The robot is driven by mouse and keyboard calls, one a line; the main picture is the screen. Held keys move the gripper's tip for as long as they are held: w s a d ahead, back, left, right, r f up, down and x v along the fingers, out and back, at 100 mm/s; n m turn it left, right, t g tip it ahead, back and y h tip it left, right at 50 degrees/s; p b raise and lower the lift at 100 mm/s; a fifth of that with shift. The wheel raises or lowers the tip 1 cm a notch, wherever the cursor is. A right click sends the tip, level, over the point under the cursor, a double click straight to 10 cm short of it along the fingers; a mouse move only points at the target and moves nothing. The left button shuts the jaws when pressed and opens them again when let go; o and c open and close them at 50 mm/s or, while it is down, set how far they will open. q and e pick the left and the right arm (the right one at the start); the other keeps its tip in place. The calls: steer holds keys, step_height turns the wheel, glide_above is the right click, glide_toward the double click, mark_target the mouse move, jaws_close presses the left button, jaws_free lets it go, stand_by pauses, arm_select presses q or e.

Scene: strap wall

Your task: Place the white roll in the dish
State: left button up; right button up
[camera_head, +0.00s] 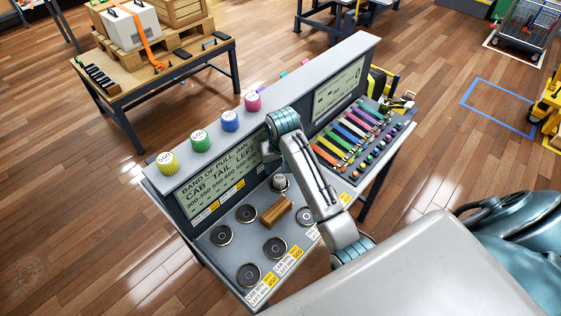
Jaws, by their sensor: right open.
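The white roll (280,183) is a small upright ribbed cylinder with a printed top. It stands on the grey console deck below the display, behind a small wooden block. Several round dark dishes, one of them here (221,235), are set on the deck in front and to the left; those I see clearly look empty. My right arm reaches over the console. Its gripper (270,154) is open, close above and left of the white roll, partly hidden by my own wrist; I cannot tell whether it touches the roll. My left gripper is not in view.
The wooden block (277,209) sits among the dishes. Coloured straps (345,139) fill the right deck. A table with crates stands behind left.

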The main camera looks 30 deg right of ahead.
steer(key=shift+s+r, duration=0.15)
steer(key=shift+r, duration=1)
steer(key=shift+s+r, duration=0.1)
steer(key=shift+r, duration=1)
